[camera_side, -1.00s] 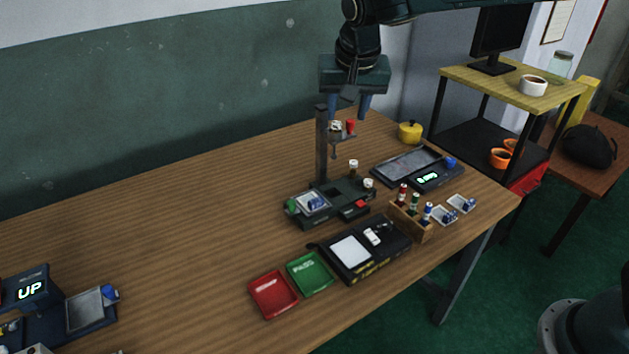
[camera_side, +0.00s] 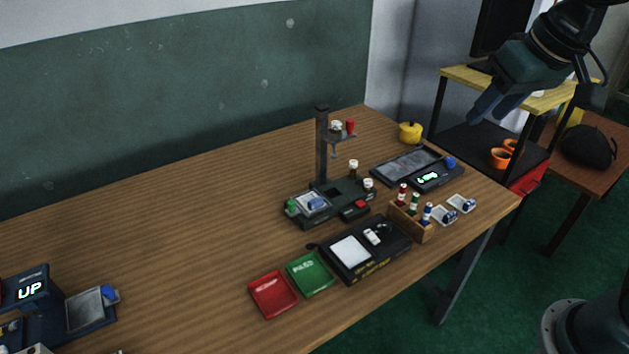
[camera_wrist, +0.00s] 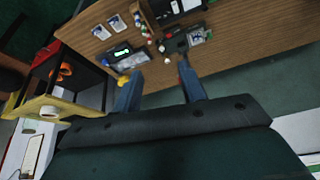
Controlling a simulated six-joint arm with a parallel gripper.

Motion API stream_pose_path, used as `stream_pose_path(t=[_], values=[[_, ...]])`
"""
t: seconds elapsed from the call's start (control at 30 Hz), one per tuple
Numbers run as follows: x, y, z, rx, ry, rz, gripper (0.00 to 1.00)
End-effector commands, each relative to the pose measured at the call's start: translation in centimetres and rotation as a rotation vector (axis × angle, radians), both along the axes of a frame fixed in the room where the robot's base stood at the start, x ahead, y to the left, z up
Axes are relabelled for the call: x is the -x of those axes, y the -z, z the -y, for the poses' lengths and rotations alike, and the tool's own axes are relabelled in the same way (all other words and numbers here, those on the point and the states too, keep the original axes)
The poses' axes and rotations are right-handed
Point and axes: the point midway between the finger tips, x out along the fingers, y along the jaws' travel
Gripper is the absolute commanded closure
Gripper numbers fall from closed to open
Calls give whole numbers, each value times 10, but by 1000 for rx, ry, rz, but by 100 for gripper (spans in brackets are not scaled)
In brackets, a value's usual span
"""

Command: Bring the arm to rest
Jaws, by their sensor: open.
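My gripper (camera_side: 490,112) is in the upper right of the side view, raised and tilted in front of the yellow-topped shelf. It is clear of the table things. In the wrist view its two blue fingers (camera_wrist: 160,88) stand apart with nothing between them. The film tower (camera_side: 322,150) stands upright on the wooden table, with a white-capped vial and a red piece at its upper arm. Its dark base (camera_side: 345,208) carries a small blue-and-white piece, a red button and vials.
A wooden rack (camera_side: 412,226) of vials, a scale (camera_side: 430,178), a light box (camera_side: 349,250), and green (camera_side: 312,287) and red (camera_side: 272,312) trays stand on the table. The shelf (camera_side: 457,76) is near my gripper. The table's left middle is clear.

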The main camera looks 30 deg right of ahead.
Motion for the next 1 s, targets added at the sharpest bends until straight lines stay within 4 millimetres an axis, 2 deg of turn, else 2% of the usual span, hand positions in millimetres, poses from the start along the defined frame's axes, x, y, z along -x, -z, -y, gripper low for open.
stream_pose_path(t=[0.03,0.3,0.5,0.7,1.0], values=[[13,1,3,2,-13,8,59],[72,18,10,22,-105,37,59],[102,33,10,37,-159,54,59],[114,41,9,44,-183,61,59],[115,41,9,44,-185,60,59]])
